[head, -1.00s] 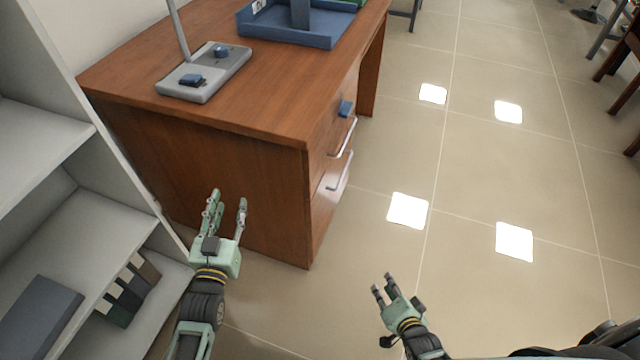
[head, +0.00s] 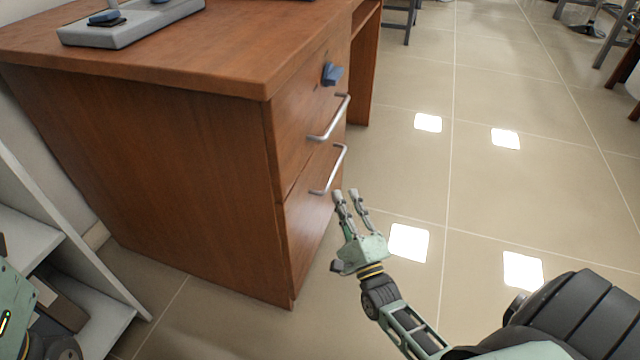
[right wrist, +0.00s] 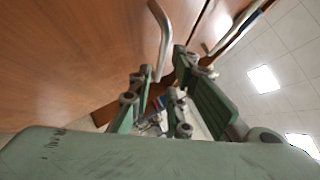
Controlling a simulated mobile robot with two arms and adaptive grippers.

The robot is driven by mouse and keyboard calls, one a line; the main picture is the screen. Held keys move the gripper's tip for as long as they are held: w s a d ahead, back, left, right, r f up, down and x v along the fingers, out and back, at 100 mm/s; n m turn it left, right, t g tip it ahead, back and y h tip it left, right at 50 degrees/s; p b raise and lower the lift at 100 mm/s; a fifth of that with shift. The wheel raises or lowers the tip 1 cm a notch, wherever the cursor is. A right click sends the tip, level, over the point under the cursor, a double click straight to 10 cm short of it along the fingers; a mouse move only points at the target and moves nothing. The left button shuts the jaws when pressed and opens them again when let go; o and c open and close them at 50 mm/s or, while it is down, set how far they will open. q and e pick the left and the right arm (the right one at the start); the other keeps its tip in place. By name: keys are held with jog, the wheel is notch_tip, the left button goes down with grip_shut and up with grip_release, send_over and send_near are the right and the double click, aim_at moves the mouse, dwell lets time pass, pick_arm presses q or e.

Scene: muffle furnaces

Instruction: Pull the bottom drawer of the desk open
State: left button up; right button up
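The brown wooden desk (head: 160,150) stands at left centre in the head view. Its bottom drawer (head: 306,225) is closed, its front flush with the desk, with a silver bar handle (head: 330,172). My right gripper (head: 347,193) is open and empty, its fingertips just below and beside the lower end of that handle. In the right wrist view, a silver handle (right wrist: 163,45) shows beyond the spread fingers (right wrist: 164,65), its end lying between their tips. I cannot tell whether they touch. Only a green part of my left arm shows at the lower left; its fingers are out of view.
The top drawer has its own silver handle (head: 330,120) and a blue key-like piece (head: 332,74) above it. A white shelf unit (head: 45,235) stands left of the desk. A grey stand base (head: 130,22) rests on the desktop. The tiled floor (head: 400,165) right of the desk is clear.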

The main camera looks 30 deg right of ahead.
aim_at(333, 173)
jog(key=shift+b+x, duration=1.15)
jog(key=shift+x, duration=2.75)
jog(key=shift+r, duration=0.1)
jog(key=shift+c, duration=0.2)
grip_shut()
